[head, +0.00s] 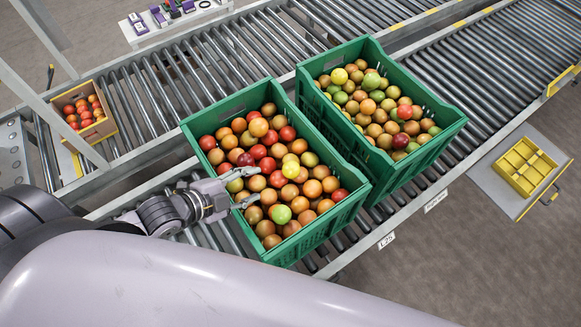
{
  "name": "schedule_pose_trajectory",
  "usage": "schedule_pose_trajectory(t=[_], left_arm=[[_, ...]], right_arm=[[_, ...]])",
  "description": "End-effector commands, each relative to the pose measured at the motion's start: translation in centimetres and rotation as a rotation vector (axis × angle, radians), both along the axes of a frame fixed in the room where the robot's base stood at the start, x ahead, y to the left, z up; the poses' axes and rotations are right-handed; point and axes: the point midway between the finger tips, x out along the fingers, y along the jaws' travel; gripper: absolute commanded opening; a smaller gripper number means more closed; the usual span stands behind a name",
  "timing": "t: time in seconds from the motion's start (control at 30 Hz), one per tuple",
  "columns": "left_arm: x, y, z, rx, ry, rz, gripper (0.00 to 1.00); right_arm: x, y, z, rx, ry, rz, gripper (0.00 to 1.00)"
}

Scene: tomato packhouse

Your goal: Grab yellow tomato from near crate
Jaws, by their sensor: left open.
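The near green crate (318,226) stands on the roller conveyor, full of red, orange-brown and a few green tomatoes. A yellow tomato (290,169) lies on top around the middle of the pile, with orange and brown tomatoes close around it. My left gripper (252,187) reaches over the crate's left rim with its two fingers spread and nothing held between them. Its fingertips are to the left of the yellow tomato and a little lower in the picture, apart from it. My right gripper is not in view.
A second green crate (425,143) of mixed tomatoes stands close on the right, with a yellow tomato (339,76) on top. A small box (101,128) of red tomatoes is at the left. A yellow tray (524,167) sits on a side shelf. Bare rollers (165,95) lie behind the crates.

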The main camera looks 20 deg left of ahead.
Motion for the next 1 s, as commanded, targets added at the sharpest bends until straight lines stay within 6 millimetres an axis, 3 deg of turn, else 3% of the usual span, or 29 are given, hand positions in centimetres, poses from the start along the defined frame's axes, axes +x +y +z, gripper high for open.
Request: schedule_pose_trajectory(t=[0.4,0.67,1.0], left_arm=[[5.6,-3.4,-3.9,-0.003,-0.001,0.002,0.46],[7.0,-4.3,-4.9,-0.001,0.000,0.000,0.46],[10.1,-6.4,-7.2,0.001,0.001,0.001,0.46]], right_arm=[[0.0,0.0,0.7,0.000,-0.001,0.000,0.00],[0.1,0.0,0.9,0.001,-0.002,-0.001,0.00],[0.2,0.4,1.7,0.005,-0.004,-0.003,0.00]])
